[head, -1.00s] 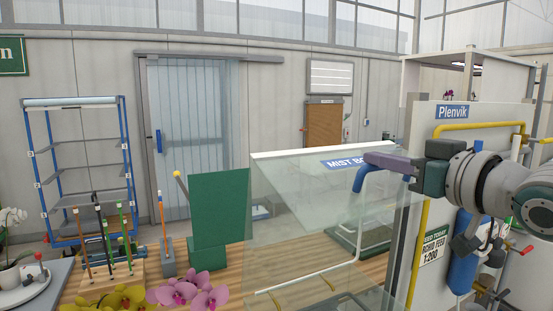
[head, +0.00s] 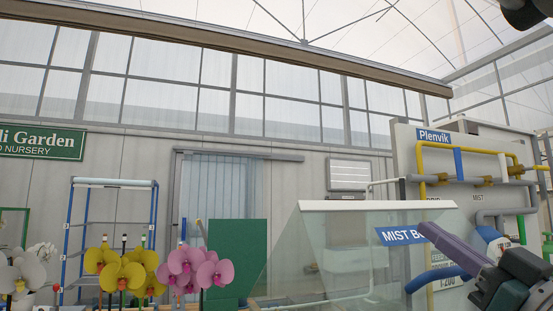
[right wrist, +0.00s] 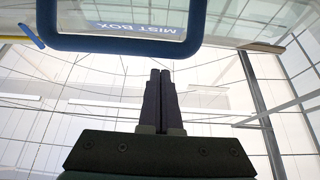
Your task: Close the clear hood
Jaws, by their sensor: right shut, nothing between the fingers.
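The clear hood (head: 330,250) stands at the lower middle right of the head view, with a white top edge (head: 375,205) and a blue MIST BOX label (head: 400,236). Its lower part is cut off by the frame, so I cannot tell how far open it is. Its blue handle (head: 432,277) shows beside my right gripper, and as a blue loop (right wrist: 120,43) in the right wrist view. My right gripper (head: 425,228) is shut and empty, pointing up-left. In the right wrist view its fingertips (right wrist: 160,73) appear just below the handle bar, apart from it in the picture. My left gripper is not in view.
A Plenvik panel (head: 405,165) with yellow pipes (head: 470,150) stands at right, close to my right arm. Yellow orchids (head: 125,265), pink orchids (head: 195,268) and a green board (head: 238,260) are left of the hood. A blue-framed shelf (head: 112,220) stands farther back.

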